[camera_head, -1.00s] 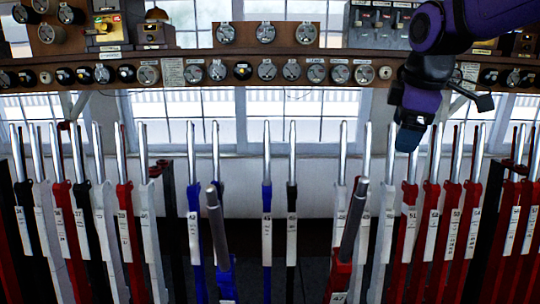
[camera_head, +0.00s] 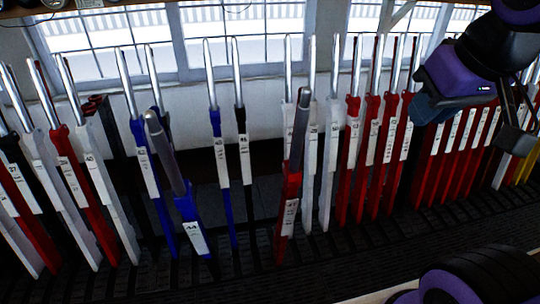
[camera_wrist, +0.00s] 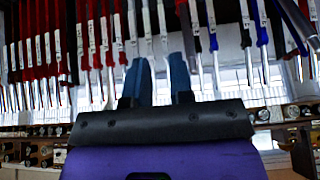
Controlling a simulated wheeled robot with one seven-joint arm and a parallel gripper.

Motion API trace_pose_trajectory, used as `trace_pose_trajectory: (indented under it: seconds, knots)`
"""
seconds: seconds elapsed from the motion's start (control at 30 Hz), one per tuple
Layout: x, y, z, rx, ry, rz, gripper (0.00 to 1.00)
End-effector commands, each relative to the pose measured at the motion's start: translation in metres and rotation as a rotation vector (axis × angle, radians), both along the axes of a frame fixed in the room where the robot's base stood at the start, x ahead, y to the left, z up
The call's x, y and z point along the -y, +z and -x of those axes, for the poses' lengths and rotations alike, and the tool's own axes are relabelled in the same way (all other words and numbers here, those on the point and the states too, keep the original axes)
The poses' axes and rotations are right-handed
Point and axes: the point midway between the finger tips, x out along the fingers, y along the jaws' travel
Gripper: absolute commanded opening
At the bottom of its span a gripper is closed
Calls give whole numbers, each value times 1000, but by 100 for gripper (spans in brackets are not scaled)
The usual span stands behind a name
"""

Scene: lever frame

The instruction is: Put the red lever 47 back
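The red lever 47 (camera_head: 288,205) leans out of the row toward me in the head view, its thick grey handle (camera_head: 300,125) tilted forward of the upright levers. Its label is too small to read surely. My gripper (camera_head: 428,105) is up and to the right of it, in front of the red levers, touching nothing that I can make out. In the wrist view the two blue fingers of my gripper (camera_wrist: 160,80) stand apart with nothing held between them. That view is upside down, and I cannot surely pick out lever 47 in it.
A blue lever (camera_head: 190,220) also leans out, left of lever 47. White levers (camera_head: 328,180) and red levers (camera_head: 372,160) stand upright close on the right. A blue lever (camera_head: 222,170) and a black lever (camera_head: 243,170) stand between the two leaning ones. Windows (camera_head: 260,40) are behind.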

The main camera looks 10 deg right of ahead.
Motion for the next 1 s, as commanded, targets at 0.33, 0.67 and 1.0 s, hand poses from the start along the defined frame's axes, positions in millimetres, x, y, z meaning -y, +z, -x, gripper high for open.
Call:
trace_pose_trajectory:
  seconds: [0.33, 0.67, 1.0]
  knots:
    - [14, -25, -72, 13, 111, 116, 0]
    - [27, -78, -158, 38, 304, 259, 0]
    - [31, -156, -227, 68, 538, 368, 0]
